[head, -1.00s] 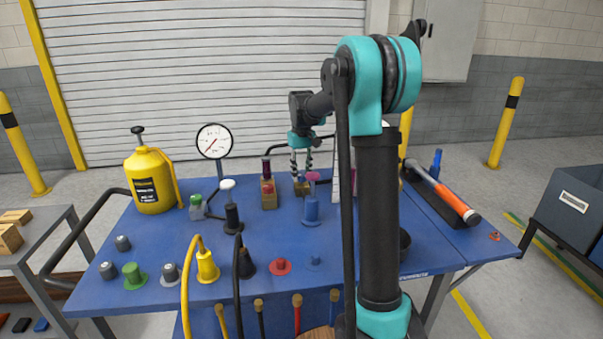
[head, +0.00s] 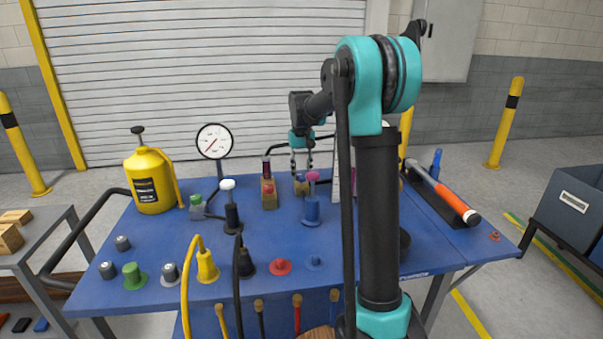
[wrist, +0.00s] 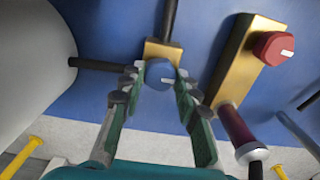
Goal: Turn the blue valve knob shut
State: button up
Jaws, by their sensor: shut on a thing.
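In the head view my gripper (head: 301,164) points down at the brass body near the back of the blue table (head: 160,240); the knob itself is hidden there by the fingers.
A taller brass block with a red knob (wrist: 273,47) stands close beside, with a dark red handle (wrist: 238,125) near my finger. A pressure gauge (head: 215,141) and yellow can (head: 152,182) are to the left. A pink-topped blue post (head: 311,209) stands in front.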

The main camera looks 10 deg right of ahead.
aim_at(302, 175)
jog(key=o, duration=1.2)
jog(key=shift+c, duration=0.2)
jog(key=shift+r, duration=0.1)
notch_tip(302, 175, up, 12)
